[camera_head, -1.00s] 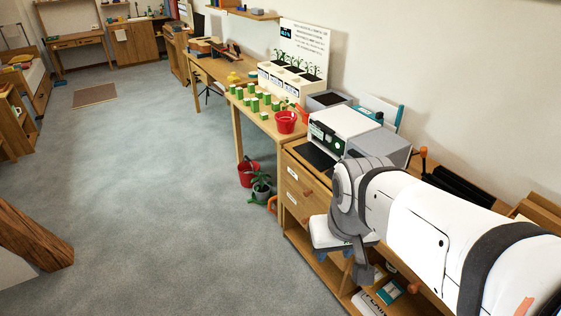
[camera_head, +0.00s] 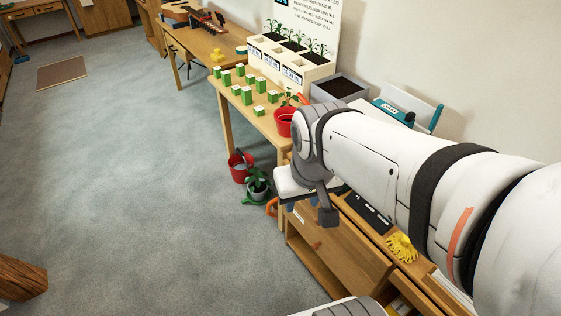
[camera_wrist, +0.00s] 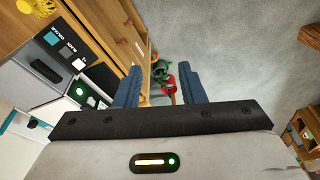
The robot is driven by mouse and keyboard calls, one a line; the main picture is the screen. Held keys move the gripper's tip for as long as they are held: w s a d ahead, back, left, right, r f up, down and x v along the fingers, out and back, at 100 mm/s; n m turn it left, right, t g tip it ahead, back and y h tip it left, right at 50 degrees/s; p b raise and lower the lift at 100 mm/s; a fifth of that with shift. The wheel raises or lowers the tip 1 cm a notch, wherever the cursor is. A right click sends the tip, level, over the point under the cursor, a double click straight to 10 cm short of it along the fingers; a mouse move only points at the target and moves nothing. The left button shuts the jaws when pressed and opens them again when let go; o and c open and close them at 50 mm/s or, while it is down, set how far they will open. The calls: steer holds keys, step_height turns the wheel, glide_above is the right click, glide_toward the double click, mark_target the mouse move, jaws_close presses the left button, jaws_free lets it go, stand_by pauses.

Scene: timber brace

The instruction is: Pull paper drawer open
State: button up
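The wooden drawer cabinet stands at the right, its drawer fronts (camera_head: 340,250) facing the open floor. A small white label (camera_head: 298,216) and an orange-brown knob (camera_head: 316,245) show on them. The label is too small to read, so I cannot tell which drawer is the paper one. In the wrist view the fronts (camera_wrist: 108,22) appear at upper left, with knobs on them. They look closed. My gripper (camera_wrist: 159,85) is open and empty, with two blue fingers apart. Its left finger is close beside the cabinet face; contact is unclear. My arm hides part of the cabinet.
A table with green-and-white blocks (camera_head: 249,94) and a red pot (camera_head: 284,122) adjoins the cabinet. A yellow object (camera_head: 402,246) lies on the cabinet top.

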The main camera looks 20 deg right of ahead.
mark_target(314, 246)
steer(key=shift+d, duration=0.15)
